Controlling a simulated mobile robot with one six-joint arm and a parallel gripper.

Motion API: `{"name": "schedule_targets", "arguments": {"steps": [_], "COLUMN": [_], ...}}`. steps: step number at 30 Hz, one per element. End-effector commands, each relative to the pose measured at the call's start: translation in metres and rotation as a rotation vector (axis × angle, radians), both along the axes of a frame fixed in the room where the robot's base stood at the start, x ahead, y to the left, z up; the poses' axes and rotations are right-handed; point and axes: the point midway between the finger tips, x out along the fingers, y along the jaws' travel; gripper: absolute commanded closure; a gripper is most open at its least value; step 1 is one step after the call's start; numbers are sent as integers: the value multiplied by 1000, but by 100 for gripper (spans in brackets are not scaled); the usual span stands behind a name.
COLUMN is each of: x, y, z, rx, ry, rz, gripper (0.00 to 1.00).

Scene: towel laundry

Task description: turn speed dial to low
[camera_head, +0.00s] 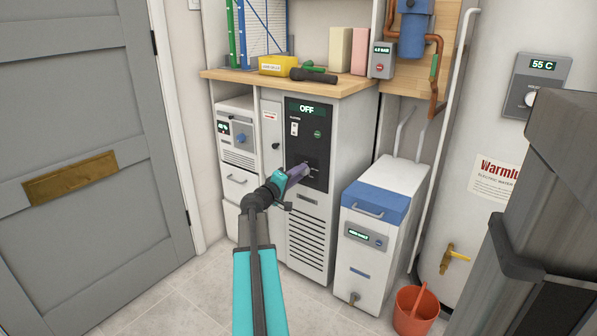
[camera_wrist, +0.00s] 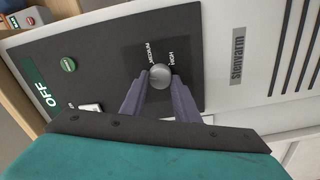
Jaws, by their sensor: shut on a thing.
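The speed dial (camera_wrist: 160,75) is a small round grey knob on the black control panel (camera_wrist: 100,50) of a white cabinet unit. The words MEDIUM and HIGH are printed beside it in the wrist view; I see no LOW mark. My gripper (camera_wrist: 160,84) has its purple fingers on both sides of the knob and is shut on it. In the head view my gripper (camera_head: 301,172) reaches the lower part of the black panel (camera_head: 316,115) and hides most of the dial. The display (camera_head: 307,109) above reads OFF.
On the panel are a white switch (camera_head: 295,129) and a green button (camera_head: 317,134). A smaller unit with a blue knob (camera_head: 240,139) stands left. A blue-lidded white box (camera_head: 375,203) stands right. The wooden counter (camera_head: 345,85) is above; an orange bucket (camera_head: 414,312) is on the floor.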

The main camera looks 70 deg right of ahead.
Motion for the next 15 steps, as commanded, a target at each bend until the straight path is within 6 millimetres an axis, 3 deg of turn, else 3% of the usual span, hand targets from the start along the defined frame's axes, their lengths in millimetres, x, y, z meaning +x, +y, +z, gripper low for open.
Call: {"name": "schedule_targets", "arguments": {"steps": [15], "x": [1], "y": [0], "z": [-1], "rx": [82], "ry": [305], "rz": [2], "gripper": [94]}}
